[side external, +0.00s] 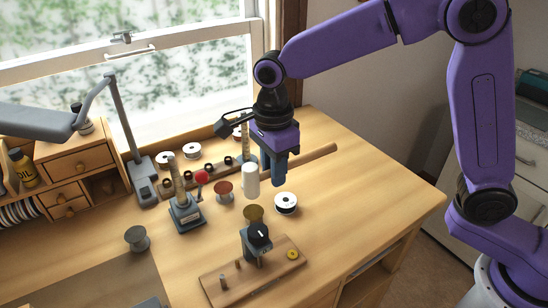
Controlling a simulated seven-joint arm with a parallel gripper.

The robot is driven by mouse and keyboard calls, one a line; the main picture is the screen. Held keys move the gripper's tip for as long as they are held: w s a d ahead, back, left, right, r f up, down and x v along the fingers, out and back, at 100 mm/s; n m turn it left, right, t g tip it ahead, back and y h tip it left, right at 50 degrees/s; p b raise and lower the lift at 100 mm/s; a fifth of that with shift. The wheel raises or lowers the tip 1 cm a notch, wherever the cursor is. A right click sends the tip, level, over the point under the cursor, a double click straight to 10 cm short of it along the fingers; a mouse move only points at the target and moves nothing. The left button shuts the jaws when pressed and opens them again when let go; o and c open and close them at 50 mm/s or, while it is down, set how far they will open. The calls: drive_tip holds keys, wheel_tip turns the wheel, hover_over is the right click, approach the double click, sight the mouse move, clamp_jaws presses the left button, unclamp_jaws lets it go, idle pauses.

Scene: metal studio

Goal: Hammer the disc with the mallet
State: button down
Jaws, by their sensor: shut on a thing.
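My gripper (280,178) points down over the middle of the bench, shut on the wooden handle of the mallet. The handle (318,157) sticks out to the right of the fingers. The mallet's pale cylindrical head (251,178) is to the left of the fingers, and its height above the bench is hard to judge. A small yellow disc (293,254) lies on the right part of a wooden board (236,286) at the front. The mallet head is apart from this disc, behind it and to its left. The fingers hide part of the handle.
A grey stand (186,215) and lamp (110,110) are left. The bench's right side is clear.

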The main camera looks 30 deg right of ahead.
drive_tip(key=shift+f, duration=0.25)
drive_tip(key=shift+d+r, duration=0.15)
drive_tip(key=shift+r, duration=0.15)
wheel_tip(320, 180, down, 5)
drive_tip(key=shift+r, duration=2.1)
drive_tip(key=shift+w+a+r, duration=0.1)
drive_tip(key=shift+a+r, duration=0.05)
drive_tip(key=shift+r, duration=0.4)
drive_tip(key=shift+a+r, duration=0.1)
drive_tip(key=shift+r, duration=0.45)
